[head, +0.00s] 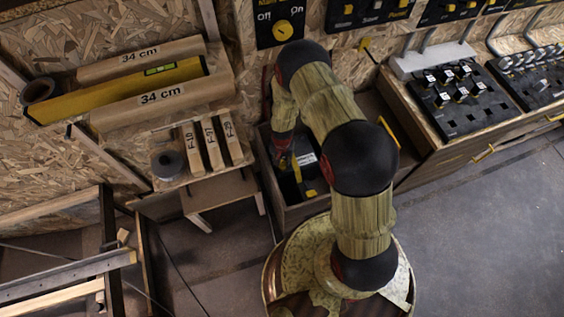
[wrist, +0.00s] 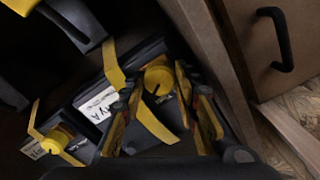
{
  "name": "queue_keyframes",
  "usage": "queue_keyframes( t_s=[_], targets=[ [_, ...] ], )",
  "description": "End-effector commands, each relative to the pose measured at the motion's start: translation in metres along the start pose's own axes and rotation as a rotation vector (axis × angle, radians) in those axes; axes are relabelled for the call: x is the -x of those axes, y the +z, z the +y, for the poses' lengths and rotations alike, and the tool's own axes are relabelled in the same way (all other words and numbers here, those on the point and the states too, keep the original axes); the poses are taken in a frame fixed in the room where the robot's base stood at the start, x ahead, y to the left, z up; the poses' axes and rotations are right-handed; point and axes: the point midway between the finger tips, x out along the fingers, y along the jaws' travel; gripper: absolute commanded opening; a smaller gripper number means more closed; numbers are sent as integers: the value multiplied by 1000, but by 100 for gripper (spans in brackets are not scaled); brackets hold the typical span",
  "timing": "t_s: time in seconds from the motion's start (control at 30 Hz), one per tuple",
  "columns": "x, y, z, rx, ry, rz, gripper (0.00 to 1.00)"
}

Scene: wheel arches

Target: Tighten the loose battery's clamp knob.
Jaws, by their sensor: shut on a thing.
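A dark battery (wrist: 148,55) with a white label lies in a wooden compartment, with a yellow strap (wrist: 113,65) across it. Its round yellow clamp knob (wrist: 157,76) carries a dark mark. My gripper (wrist: 160,88) is shut on this knob, a finger on each side. The fingers hide part of the strap and battery. A second battery (wrist: 88,147) with its own yellow strap and yellow knob (wrist: 55,139) lies at the lower left of the wrist view. In the head view my gripper (head: 283,146) reaches down into the compartment, mostly hidden by my arm.
The compartment's wooden wall (wrist: 205,45) stands close to the right of my fingers. A cabinet front with a black handle (wrist: 275,38) is beyond it.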

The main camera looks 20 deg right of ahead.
Motion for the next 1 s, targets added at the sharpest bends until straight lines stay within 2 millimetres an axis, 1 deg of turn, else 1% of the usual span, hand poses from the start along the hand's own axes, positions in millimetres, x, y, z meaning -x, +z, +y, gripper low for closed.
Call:
queue_keyframes(
  t_s=[0.33, 0.37, 0.4, 0.67, 1.0],
  targets=[
    [0, 0, -1, -2, -1, 1, 5],
    [0, 0, -1, -2, -1, 1, 32],
    [0, 0, -1, -2, -1, 1, 35],
    [0, 0, 0, -1, 0, 1, 49],
    [3, -1, 0, -1, -1, 1, 49]
  ],
)
